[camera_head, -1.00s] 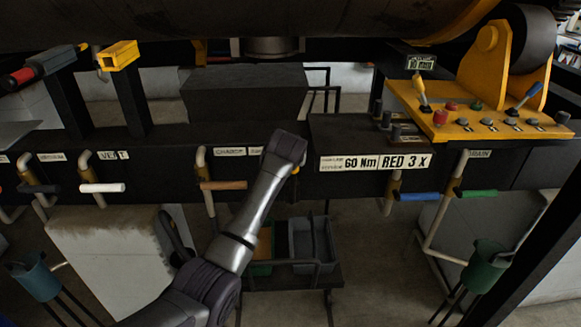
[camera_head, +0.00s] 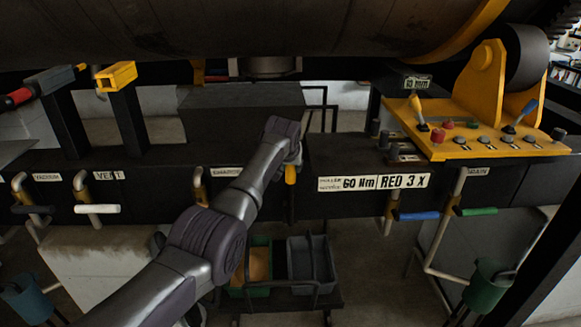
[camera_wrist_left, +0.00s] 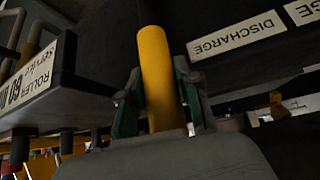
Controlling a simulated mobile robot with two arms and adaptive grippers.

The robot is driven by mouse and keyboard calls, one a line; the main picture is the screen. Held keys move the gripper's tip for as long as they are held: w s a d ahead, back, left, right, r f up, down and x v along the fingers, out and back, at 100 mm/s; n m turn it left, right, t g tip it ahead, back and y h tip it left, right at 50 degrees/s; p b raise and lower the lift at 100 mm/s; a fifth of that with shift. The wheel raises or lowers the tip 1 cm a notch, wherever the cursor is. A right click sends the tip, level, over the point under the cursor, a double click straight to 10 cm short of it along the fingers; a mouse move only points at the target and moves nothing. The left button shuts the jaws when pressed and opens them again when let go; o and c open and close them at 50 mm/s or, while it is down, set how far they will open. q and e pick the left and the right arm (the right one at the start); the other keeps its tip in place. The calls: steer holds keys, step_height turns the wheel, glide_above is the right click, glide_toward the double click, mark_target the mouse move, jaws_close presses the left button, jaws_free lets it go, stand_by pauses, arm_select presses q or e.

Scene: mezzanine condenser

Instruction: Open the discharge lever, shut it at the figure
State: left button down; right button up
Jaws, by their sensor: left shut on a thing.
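The discharge lever's yellow handle (camera_wrist_left: 160,78) stands between the two fingers of my left gripper (camera_wrist_left: 160,105) in the left wrist view. The fingers are shut on it. A white DISCHARGE label (camera_wrist_left: 237,34) is to the right of the handle. In the head view the lower end of the yellow handle (camera_head: 290,174) points down just under my left gripper (camera_head: 291,156), in front of the dark beam. The gripper's fingers and the lever's pivot are mostly hidden there by my arm. My right gripper is not in view.
The plate 60 Nm, RED 3 X (camera_head: 374,182) is right of the gripper. A small display (camera_head: 417,83) stands above the yellow control panel (camera_head: 500,142). White (camera_head: 97,209), blue (camera_head: 418,216) and green (camera_head: 478,211) lever handles line the beam. Bins (camera_head: 312,262) sit below.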

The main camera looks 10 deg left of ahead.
arm_select(q)
steer(key=shift+w+a+r, duration=0.1)
steer(key=shift+w+r, duration=0.05)
steer(key=shift+r, duration=0.2)
steer(key=c, duration=1.1)
jaws_free()
steer(key=o, duration=0.3)
steer(key=shift+w+f, duration=0.1)
steer(key=shift+f, duration=0.1)
steer(key=shift+w+f, duration=0.1)
steer(key=shift+f, duration=0.1)
steer(key=shift+r, duration=0.1)
steer(key=v, duration=1.2)
